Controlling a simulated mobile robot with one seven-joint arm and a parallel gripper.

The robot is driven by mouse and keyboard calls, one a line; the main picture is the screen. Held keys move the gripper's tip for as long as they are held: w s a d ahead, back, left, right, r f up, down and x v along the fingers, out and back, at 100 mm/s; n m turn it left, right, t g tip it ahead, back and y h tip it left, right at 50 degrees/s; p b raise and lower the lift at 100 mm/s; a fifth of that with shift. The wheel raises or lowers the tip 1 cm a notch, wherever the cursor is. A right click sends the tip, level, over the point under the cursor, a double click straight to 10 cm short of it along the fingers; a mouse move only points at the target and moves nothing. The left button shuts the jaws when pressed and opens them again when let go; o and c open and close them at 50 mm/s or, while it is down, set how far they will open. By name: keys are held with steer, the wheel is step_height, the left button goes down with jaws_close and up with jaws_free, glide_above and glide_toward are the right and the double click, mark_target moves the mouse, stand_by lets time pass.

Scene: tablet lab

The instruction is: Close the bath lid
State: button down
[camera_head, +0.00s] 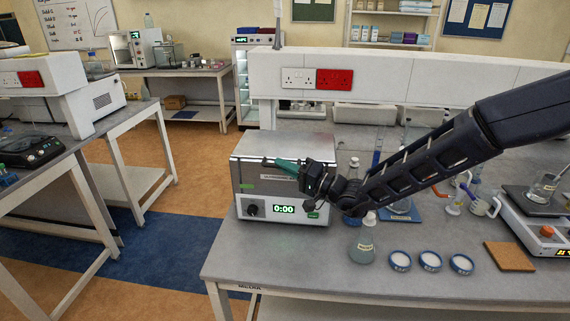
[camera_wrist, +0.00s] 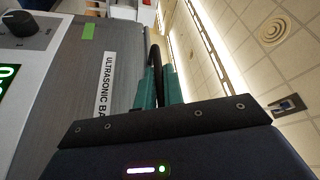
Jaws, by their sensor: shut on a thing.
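The ultrasonic bath (camera_head: 238,190) is a grey metal box with a dial and a green display reading 0:00, at the left end of the bench. Its lid (camera_head: 285,142) lies across the top and looks flat or nearly so; I cannot tell if a small gap is left. My gripper (camera_head: 272,162) is at the lid's front edge, its teal fingers reaching in from the right. In the wrist view, the fingers are shut around the black lid handle (camera_wrist: 155,55), beside the "ULTRASONIC BA…" label (camera_wrist: 105,85). My arm hides part of the bath's right side.
On the bench (camera_head: 330,277) right of the bath stand a flask (camera_head: 363,247), several blue-rimmed dishes (camera_head: 430,261), a brown mat (camera_head: 509,256) and a hotplate (camera_head: 545,232). A white socket panel (camera_head: 400,78) runs behind. The bench front is clear.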

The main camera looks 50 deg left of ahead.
steer(key=shift+f, duration=0.25)
steer(key=c, duration=1.5)
jaws_free()
steer(key=shift+d, duration=0.1)
steer(key=v, duration=1)
steer(key=shift+w+d, duration=0.15)
steer(key=shift+d, duration=0.1)
